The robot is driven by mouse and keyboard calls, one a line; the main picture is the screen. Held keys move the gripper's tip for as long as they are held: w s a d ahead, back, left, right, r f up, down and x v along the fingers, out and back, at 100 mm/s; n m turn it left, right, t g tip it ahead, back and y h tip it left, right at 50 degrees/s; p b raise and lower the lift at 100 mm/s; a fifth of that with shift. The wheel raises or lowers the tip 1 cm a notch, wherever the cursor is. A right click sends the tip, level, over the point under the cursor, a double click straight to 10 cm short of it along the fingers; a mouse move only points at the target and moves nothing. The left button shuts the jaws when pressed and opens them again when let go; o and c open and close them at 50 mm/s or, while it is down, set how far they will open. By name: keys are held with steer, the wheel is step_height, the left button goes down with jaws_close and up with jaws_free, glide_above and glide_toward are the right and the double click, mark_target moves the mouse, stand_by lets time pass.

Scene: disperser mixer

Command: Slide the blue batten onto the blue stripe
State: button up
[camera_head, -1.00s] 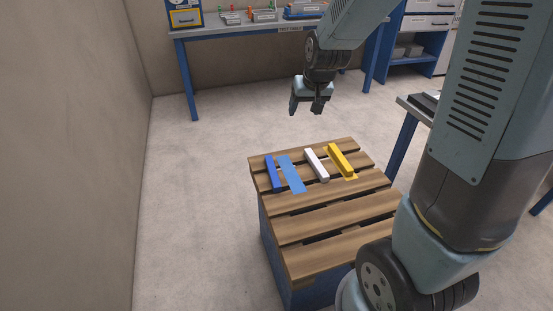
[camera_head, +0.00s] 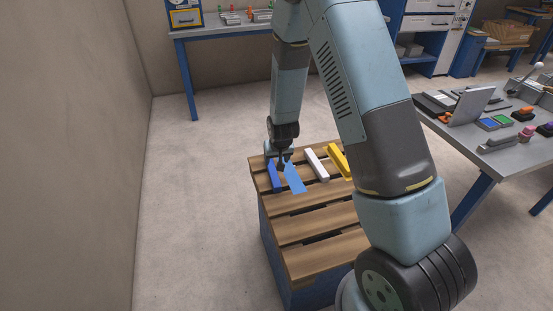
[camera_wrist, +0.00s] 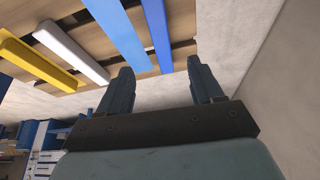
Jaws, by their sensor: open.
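The blue batten (camera_head: 273,178) lies on the slatted wooden top, left of the lighter blue stripe (camera_head: 296,180) and roughly parallel to it. In the wrist view the dark blue batten (camera_wrist: 158,35) lies just right of the light blue stripe (camera_wrist: 122,35), apart from each other or nearly touching. My gripper (camera_head: 282,163) is low over the far end of the batten and stripe, partly hiding them. In the wrist view my gripper (camera_wrist: 160,76) is open, with the batten's end in line with the gap between its fingers. I cannot tell whether it touches the batten.
A white batten (camera_head: 316,165) and a yellow batten (camera_head: 338,157) lie to the right on the same slatted top (camera_head: 310,232). The near slats are clear. A bench with parts (camera_head: 500,158) stands at right, and a wall (camera_head: 70,150) at left.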

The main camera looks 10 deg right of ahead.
mark_target(274, 174)
steer(key=x, duration=1.3)
steer(key=shift+w+f, duration=0.15)
steer(key=shift+f, duration=0.25)
steer(key=shift+c, duration=0.4)
steer(key=c, duration=1.1)
steer(key=shift+o, duration=0.2)
steer(key=shift+w+d, duration=0.2)
steer(key=shift+d, duration=1.7)
steer(key=shift+w+d, duration=0.2)
steer(key=shift+d, duration=1.7)
steer(key=shift+d, duration=0.1)
steer(key=o, duration=1.2)
steer(key=shift+r, duration=0.1)
steer(key=v, duration=1.3)
steer(key=shift+s+r, duration=0.15)
steer(key=shift+r, duration=0.1)
